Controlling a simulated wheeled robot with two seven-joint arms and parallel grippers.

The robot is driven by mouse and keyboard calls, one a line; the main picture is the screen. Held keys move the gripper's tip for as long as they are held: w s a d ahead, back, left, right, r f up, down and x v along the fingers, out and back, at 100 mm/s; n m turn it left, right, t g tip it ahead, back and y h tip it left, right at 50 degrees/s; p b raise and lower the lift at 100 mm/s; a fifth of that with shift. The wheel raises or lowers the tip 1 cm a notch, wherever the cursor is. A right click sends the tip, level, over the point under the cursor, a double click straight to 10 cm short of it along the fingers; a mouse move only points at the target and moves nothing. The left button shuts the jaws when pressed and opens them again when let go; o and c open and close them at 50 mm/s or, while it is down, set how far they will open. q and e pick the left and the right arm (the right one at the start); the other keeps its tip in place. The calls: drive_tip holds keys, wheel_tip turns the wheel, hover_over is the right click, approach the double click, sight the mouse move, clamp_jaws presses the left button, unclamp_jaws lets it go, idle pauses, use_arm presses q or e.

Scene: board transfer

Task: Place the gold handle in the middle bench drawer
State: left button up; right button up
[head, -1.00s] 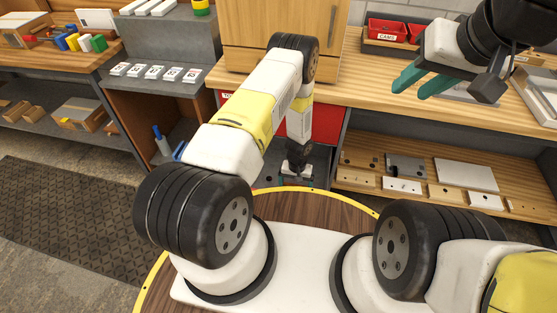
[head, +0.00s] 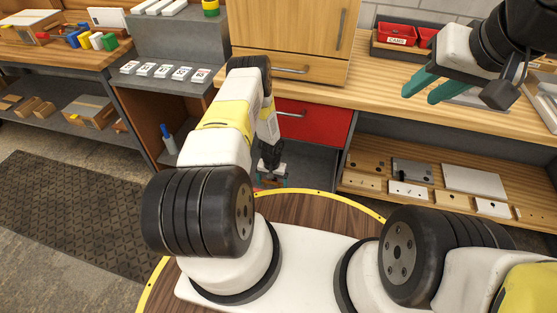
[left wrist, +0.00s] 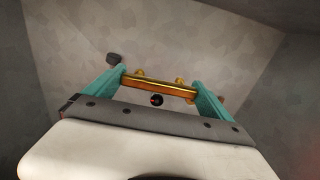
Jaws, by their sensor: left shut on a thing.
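The gold handle (left wrist: 158,87) is a bar with small posts, held crosswise between the teal fingers of my left gripper in the left wrist view. In the head view my left gripper (head: 271,181) hangs low in front of the grey space under the bench; the handle is too small to make out there. The red bench drawer (head: 325,122) is under the wooden bench top, with a pale pull on its front. My left forearm hides its left part, and it looks shut. My right gripper (head: 421,97) is open and empty above the bench at the right.
A wooden cabinet (head: 288,35) stands on the bench above the drawer. A red bin (head: 396,36) is at the back right. A lower shelf (head: 367,199) holds several plates and blocks. A grey stand (head: 165,79) with numbered tags is at the left.

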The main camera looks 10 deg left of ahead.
sight(271, 184)
use_arm(q)
drive_tip(key=shift+w+a+f, duration=0.1)
drive_tip(key=shift+a+f, duration=0.15)
drive_tip(key=shift+f, duration=0.65)
drive_tip(key=shift+a+f, duration=0.2)
drive_tip(key=shift+f, duration=0.7)
drive_tip(key=shift+f, duration=0.1)
drive_tip(key=o, duration=1)
